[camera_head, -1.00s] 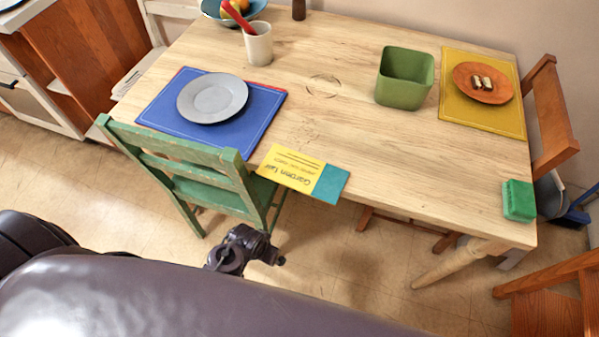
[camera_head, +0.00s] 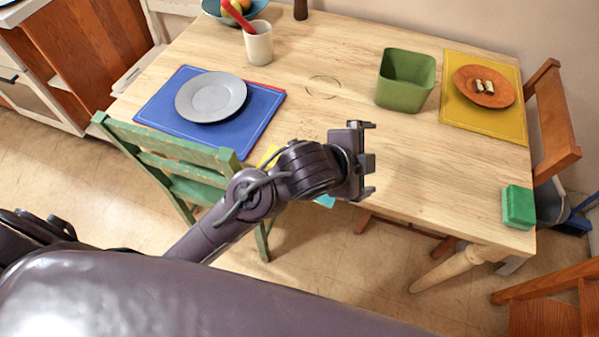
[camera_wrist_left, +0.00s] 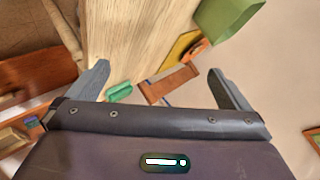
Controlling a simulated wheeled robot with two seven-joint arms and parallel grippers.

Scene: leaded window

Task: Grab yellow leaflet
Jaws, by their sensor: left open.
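The yellow leaflet (camera_head: 268,156) lies at the table's front edge, mostly hidden behind my left arm in the head view. Only a yellow bit and its teal end (camera_head: 325,200) show. My left gripper (camera_head: 372,158) is open and empty, above the front part of the table, to the right of the leaflet. Its two fingers are spread with nothing between them in the left wrist view (camera_wrist_left: 158,68), where the leaflet does not show. My right gripper is not in view.
The wooden table (camera_head: 300,60) holds a blue mat (camera_head: 160,118) with a grey plate (camera_head: 210,97), a cup (camera_head: 258,45), a green bin (camera_head: 405,85), a yellow mat (camera_head: 485,122) and a green sponge (camera_head: 518,207). A green chair (camera_head: 165,140) stands at the front left.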

